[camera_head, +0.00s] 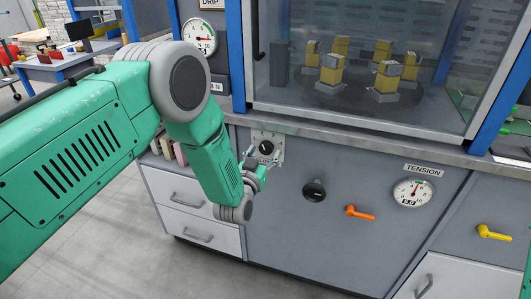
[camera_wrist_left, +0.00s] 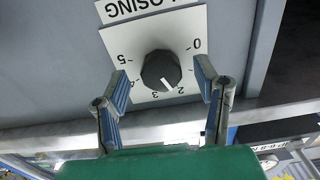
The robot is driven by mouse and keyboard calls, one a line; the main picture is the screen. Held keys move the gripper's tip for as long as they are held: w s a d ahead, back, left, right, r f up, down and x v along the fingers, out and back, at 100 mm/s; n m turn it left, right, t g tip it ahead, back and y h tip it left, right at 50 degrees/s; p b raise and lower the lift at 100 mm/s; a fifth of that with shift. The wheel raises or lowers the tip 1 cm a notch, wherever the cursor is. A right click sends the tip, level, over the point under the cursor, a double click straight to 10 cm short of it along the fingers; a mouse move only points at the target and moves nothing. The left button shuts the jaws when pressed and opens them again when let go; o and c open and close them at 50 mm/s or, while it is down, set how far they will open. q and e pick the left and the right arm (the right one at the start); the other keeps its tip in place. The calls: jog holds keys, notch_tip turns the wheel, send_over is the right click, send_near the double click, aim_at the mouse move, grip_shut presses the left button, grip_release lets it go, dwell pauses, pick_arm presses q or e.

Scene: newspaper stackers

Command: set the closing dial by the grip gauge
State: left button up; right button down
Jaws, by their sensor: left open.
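The closing dial (camera_wrist_left: 161,70) is a black knob on a white plate marked CLOSING, upside down in the left wrist view. Its white mark points between 2 and 3; the 1 is hidden. In the head view the dial (camera_head: 266,147) sits on the grey cabinet front. My left gripper (camera_wrist_left: 160,77) is open, with one finger on either side of the dial; I cannot tell whether they touch it. In the head view the gripper (camera_head: 257,166) is just below the dial. The grip gauge (camera_head: 200,37) is round and white; its label is partly cut off and its reading is too small to tell.
A tension gauge (camera_head: 415,192), a black knob (camera_head: 314,190), an orange handle (camera_head: 360,212) and a yellow handle (camera_head: 495,233) are on the panels to the right. A glazed chamber (camera_head: 360,70) stands above. Drawers (camera_head: 190,192) are at lower left.

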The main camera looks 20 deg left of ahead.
pick_arm(q)
jog(key=shift+w, duration=0.8)
jog(key=c, duration=1.1)
jog(key=shift+c, duration=0.2)
